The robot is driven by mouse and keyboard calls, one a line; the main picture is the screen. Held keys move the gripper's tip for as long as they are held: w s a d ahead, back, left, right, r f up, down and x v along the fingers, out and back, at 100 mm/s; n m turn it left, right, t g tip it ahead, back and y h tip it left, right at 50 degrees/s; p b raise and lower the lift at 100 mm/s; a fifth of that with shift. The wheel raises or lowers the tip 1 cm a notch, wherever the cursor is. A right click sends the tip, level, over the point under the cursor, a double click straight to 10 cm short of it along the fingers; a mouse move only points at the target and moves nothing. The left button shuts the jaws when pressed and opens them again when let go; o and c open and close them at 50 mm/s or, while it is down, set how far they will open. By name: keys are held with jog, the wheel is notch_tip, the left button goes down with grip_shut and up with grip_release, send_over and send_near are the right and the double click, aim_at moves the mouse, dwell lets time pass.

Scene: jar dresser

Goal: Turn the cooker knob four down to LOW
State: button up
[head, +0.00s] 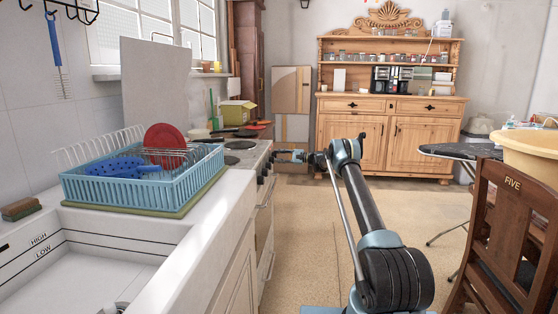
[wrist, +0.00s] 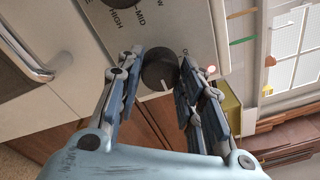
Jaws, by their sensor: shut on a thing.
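In the wrist view, a dark round cooker knob (wrist: 159,70) sits between the two fingers of my gripper (wrist: 160,62). The fingers are closed on its sides. A pale mark shows on the knob's lower part. Lettering beside it is mostly covered by the right finger, and I cannot read its number. A second dark knob (wrist: 118,3) is cut off at the top edge, with HIGH and MID printed by it. In the head view, my gripper (head: 291,156) is at the front of the cooker (head: 247,157), and the held knob cannot be made out there.
A metal handle (wrist: 22,58) is left of the gripper in the wrist view. In the head view, a blue dish rack (head: 130,190) stands on the near counter. A wooden chair (head: 505,230) and ironing board (head: 455,151) are at the right. The middle floor is clear.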

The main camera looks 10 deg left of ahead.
jog(key=shift+s+f+n, duration=0.1)
jog(key=shift+n, duration=0.3)
jog(key=n, duration=0.3)
jog(key=shift+a+n, duration=0.1)
jog(key=shift+n, duration=0.2)
jog(key=shift+n+g+y, duration=0.3)
jog(key=shift+n+y, duration=0.1)
jog(key=shift+n, duration=1.9)
jog(key=o, duration=1.1)
jog(key=shift+f, duration=0.15)
jog(key=shift+c, duration=0.2)
